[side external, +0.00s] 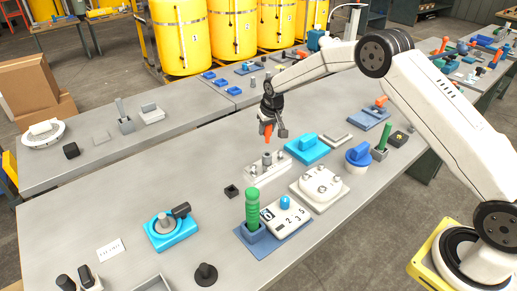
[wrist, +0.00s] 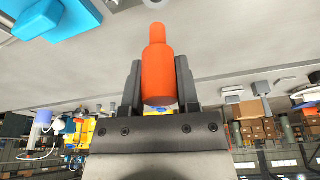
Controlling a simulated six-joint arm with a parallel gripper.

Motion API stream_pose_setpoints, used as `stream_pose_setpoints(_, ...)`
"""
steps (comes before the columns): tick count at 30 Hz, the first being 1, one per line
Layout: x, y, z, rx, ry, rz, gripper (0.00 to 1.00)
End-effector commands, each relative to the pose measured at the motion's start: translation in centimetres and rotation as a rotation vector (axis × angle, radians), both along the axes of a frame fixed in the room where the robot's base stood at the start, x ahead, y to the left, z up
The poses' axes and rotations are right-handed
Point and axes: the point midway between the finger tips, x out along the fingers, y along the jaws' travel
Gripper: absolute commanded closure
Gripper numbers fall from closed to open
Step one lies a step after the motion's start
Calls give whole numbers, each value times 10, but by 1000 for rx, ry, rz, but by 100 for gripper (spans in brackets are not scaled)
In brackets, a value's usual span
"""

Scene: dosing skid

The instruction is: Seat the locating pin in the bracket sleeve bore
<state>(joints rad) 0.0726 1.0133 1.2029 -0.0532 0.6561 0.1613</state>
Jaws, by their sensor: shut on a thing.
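The orange locating pin (wrist: 158,70) is between the two dark fingers of my gripper (wrist: 159,82). It has a wide body and a narrower end, which points away from the palm. In the side view the pin (side external: 268,131) hangs roughly upright from my gripper (side external: 274,127), with its lower end above the bracket. The pale bracket (side external: 252,174) lies on the bench, with a grey sleeve (side external: 267,158) standing near its middle. The pin appears clear of the sleeve. The inside of the bore cannot be made out. A grey rounded part at the wrist view's top edge is cut off.
A bright blue block (side external: 306,148) lies right of the bracket, close by. A white plate with round bosses (side external: 320,187) and a green-handled piece (side external: 252,208) are nearer the camera. A small black block (side external: 231,191) lies to the left.

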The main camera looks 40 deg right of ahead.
Motion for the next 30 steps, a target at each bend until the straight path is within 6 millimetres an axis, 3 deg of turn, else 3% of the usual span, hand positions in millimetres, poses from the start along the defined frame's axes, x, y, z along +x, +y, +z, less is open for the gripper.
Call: stream_pose_setpoints(30, 0, 0, -18, 0, 0, 0, 100)
